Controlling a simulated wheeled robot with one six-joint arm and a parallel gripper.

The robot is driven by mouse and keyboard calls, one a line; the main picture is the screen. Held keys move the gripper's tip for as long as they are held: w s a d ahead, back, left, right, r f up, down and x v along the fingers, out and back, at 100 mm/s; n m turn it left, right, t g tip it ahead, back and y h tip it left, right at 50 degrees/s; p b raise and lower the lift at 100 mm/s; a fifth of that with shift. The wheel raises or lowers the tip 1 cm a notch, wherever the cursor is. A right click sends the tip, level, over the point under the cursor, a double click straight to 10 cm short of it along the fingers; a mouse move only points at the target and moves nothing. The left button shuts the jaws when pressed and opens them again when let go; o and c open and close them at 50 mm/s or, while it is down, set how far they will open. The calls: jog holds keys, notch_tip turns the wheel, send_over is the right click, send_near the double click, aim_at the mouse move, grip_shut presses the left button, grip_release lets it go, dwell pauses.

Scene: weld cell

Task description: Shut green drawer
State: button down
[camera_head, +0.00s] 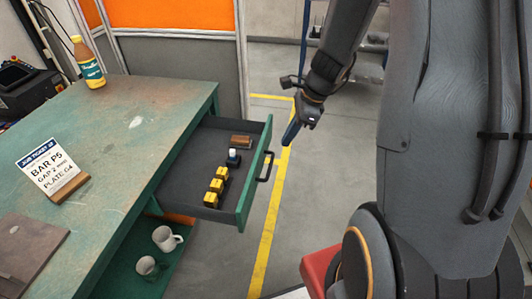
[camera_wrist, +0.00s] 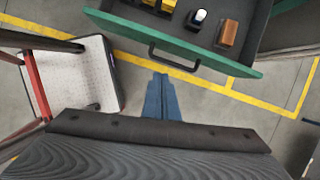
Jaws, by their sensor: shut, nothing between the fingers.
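The green drawer (camera_head: 256,183) is pulled out of the green bench, with its dark handle (camera_head: 265,167) on the front. In the wrist view the drawer front (camera_wrist: 170,45) and handle (camera_wrist: 174,58) lie at the top. The drawer holds several yellow-and-black pieces (camera_head: 217,186), a small item with a white top (camera_head: 233,157) and a brown block (camera_head: 241,141). My gripper (camera_head: 288,140) is shut and empty, apart from the drawer, to the right of its front in the head view. Its blue fingers (camera_wrist: 161,97) show below the handle in the wrist view.
The green bench top (camera_head: 125,120) carries a bottle (camera_head: 88,62), a job ticket sign (camera_head: 50,172) and a brown plate (camera_head: 25,255). Mugs (camera_head: 167,238) stand on a lower shelf. A wheeled item with a pale top (camera_wrist: 75,75) is left in the wrist view. Yellow-lined floor lies before the drawer.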

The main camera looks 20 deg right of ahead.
jog(key=w+a+f, duration=0.1)
jog(key=f, duration=0.2)
jog(key=w+a+f+m, duration=0.1)
jog(key=w+a+f, duration=0.1)
jog(key=f, duration=0.1)
jog(key=w+a+f+m, duration=0.1)
jog(key=f, duration=0.3)
jog(key=shift+w+a, duration=0.3)
jog(key=shift+w, duration=0.1)
jog(key=shift+w+a+p, duration=0.25)
jog(key=shift+a+p, duration=0.05)
jog(key=shift+a, duration=0.1)
